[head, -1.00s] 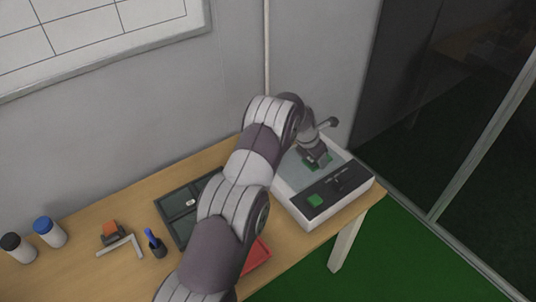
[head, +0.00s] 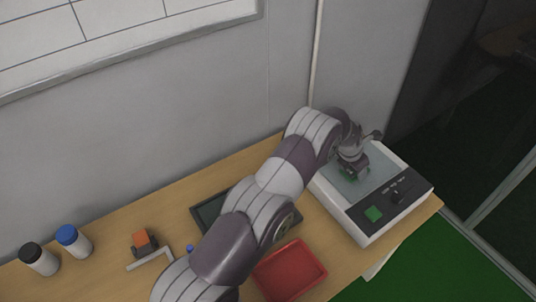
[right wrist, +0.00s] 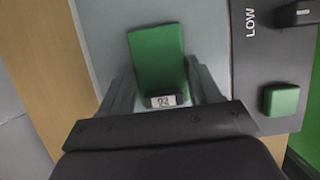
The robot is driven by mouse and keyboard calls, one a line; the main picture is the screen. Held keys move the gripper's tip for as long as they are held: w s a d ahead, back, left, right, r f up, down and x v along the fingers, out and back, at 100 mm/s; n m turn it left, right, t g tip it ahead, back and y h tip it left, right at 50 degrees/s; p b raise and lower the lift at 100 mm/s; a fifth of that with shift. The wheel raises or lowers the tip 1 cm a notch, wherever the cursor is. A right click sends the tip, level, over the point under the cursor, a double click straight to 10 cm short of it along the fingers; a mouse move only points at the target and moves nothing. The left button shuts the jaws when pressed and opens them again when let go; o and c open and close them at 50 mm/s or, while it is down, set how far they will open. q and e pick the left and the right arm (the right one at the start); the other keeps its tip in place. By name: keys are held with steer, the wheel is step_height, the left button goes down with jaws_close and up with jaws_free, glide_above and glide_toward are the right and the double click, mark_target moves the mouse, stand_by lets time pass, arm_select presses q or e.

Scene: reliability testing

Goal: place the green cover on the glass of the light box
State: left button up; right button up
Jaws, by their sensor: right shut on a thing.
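The light box (head: 362,228) is a white box with a pale glass panel (head: 376,177) and a dark control strip, at the right end of the table. The green cover (right wrist: 158,62) is between the fingers of my right gripper (right wrist: 165,88), over the glass in the right wrist view. It carries a small white label reading about "02". I cannot tell whether the cover touches the glass. My left gripper is not in view.
The control strip has a green button (head: 373,214) and a dark knob. A red tray (head: 290,268) lies left of the box, a dark tray (head: 210,208) behind my arm. Two bottles, an orange-topped block (head: 142,239) and an L-shaped piece stand at left. The wall is behind.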

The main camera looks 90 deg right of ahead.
steer(key=shift+s+a+f, duration=0.15)
steer(key=o, duration=1)
steer(key=shift+o, duration=0.2)
steer(key=shift+w+d, duration=0.25)
steer(key=shift+w, duration=0.2)
steer(key=shift+s+a, duration=0.15)
steer(key=shift+s, duration=0.05)
steer(key=shift+w, duration=0.1)
